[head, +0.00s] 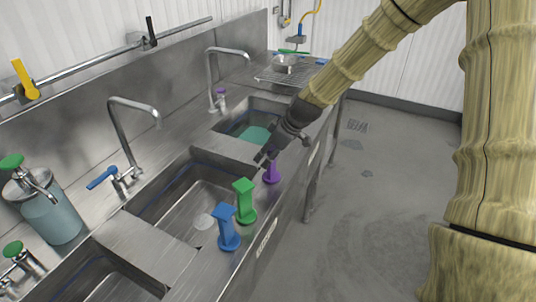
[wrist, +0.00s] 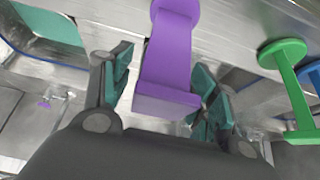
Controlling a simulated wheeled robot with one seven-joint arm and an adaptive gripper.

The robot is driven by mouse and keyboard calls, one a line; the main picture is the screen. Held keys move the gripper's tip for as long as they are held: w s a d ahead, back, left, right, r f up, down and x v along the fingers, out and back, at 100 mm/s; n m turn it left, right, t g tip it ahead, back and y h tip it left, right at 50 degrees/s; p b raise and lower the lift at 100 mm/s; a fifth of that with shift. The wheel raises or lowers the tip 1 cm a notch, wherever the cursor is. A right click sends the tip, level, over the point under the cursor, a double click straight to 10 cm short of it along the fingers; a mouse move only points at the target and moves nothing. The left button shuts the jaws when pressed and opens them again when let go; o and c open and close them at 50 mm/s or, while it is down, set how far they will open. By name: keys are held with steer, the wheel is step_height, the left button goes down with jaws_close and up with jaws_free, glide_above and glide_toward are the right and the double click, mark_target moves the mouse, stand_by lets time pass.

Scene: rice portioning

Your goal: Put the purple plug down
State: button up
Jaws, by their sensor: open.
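The purple plug (head: 272,173) stands on the steel front rim of the sink counter, to the right of the green plug (head: 244,200) and the blue plug (head: 228,228). In the wrist view the purple plug (wrist: 169,55) has its round end on the steel and its square end between the fingers. My gripper (head: 266,157) is open around its top. In the wrist view a gap shows between each finger of my gripper (wrist: 164,85) and the plug. My gripper hides part of the plug in the head view.
The sink counter (head: 150,252) has several basins; one holds teal contents (head: 254,135). Curved faucets (head: 135,108) rise behind them. A soap dispenser (head: 50,208) stands at the left. A wire rack (head: 290,75) is at the far end. The floor to the right is clear.

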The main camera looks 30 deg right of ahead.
steer(key=b+v, duration=0.1)
steer(key=v, duration=1)
steer(key=shift+r+b, duration=0.2)
steer(key=shift+b, duration=0.2)
steer(key=shift+d, duration=0.1)
